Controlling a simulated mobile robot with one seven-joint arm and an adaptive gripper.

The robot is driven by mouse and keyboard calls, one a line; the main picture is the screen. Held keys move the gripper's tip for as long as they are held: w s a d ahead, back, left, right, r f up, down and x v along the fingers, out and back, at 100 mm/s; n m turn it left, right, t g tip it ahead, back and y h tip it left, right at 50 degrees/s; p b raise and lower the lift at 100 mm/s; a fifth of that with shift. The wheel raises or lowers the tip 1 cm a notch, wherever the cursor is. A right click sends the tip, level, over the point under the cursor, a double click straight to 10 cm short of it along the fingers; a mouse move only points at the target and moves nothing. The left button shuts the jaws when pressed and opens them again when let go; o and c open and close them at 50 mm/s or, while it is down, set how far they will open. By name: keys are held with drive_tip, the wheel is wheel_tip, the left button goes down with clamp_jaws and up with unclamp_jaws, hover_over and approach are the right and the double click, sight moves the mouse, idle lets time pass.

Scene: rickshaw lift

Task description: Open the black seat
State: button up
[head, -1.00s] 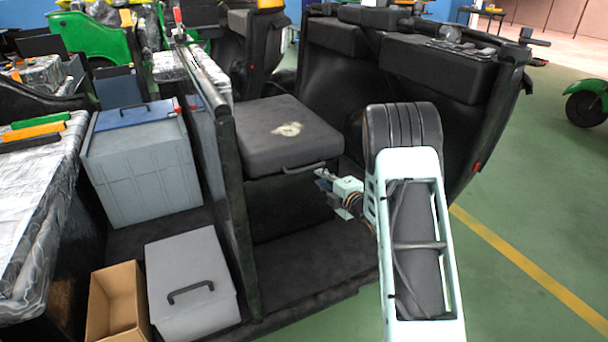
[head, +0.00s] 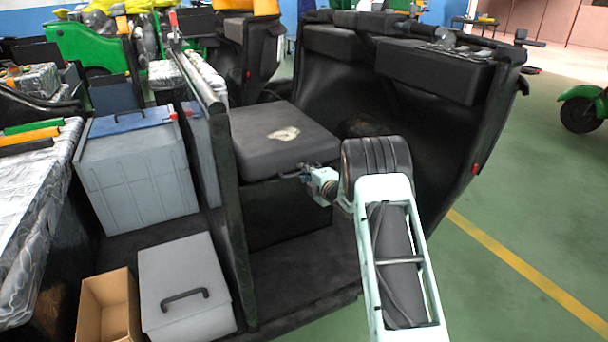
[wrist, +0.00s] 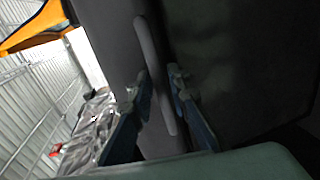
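The black seat (head: 280,138) lies flat and closed on its box in the head view, with a pale worn patch on top. A dark handle (head: 288,175) runs along its front edge. My gripper (head: 306,171) is at the right end of this handle. In the wrist view, the handle (wrist: 151,48) is a long dark bar on the seat's face (wrist: 105,45). My gripper (wrist: 160,82) has its two blue fingers apart, one on each side of the bar. I cannot tell whether either finger touches it.
A grey bin with a blue lid (head: 140,170), a grey box with a handle (head: 185,285) and an open cardboard box (head: 108,305) stand left of the seat, beyond a dark upright panel (head: 225,180). A black bench (head: 430,70) is behind.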

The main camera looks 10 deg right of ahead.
clamp_jaws()
idle(0.3)
